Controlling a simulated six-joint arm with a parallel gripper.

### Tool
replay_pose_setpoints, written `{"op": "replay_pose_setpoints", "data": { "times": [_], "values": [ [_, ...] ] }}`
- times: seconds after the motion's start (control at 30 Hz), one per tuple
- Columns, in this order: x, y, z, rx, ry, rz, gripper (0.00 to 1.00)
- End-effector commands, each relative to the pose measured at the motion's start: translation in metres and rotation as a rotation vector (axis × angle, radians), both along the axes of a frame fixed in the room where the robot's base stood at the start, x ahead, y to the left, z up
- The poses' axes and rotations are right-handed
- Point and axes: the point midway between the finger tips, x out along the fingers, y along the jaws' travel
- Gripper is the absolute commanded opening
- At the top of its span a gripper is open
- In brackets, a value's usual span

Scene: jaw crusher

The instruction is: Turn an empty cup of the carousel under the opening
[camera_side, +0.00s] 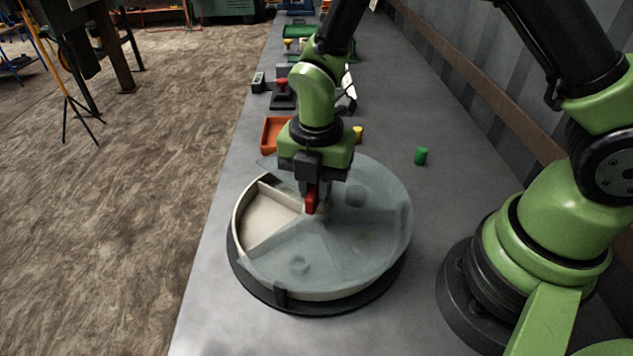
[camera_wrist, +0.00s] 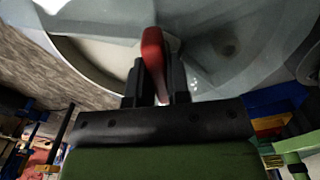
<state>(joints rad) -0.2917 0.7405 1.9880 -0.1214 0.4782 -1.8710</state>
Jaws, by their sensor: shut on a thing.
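The carousel (camera_side: 375,245) is a round tray with a pale rim and a translucent grey cover, on a dark base. An uncovered wedge, the opening (camera_side: 268,225), shows at its left in the side view; the cup floor in it looks bare and cream. Blurred dark shapes show through the cover in other cups. My gripper (camera_side: 313,200) points down over the middle of the carousel and is shut on a red handle (camera_wrist: 154,55). The handle stands upright near the hub, and the jaws hide part of it. The opening is also at the upper left of the wrist view (camera_wrist: 100,55).
An orange tray (camera_side: 274,134) stands just behind the carousel. A yellow piece (camera_side: 358,133) and a green cylinder (camera_side: 421,156) stand on the grey table (camera_side: 425,260). A red-topped device (camera_side: 283,90) is farther back.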

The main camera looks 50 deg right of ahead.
Motion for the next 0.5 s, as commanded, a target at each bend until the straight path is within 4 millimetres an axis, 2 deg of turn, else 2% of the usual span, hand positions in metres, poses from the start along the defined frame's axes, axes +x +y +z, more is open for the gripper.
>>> {"op": "replay_pose_setpoints", "data": {
  "times": [0.37, 0.4, 0.47, 0.5],
  "values": [
    [0.0000, -0.0003, 0.0007, 0.000, 0.000, 0.000, 0.00],
    [0.0000, -0.0003, 0.0007, 0.000, 0.000, 0.000, 0.26],
    [0.0000, -0.0003, 0.0006, 0.000, 0.000, 0.000, 0.40],
    [0.0000, -0.0003, 0.0005, 0.000, 0.000, 0.000, 0.43]
  ]
}}
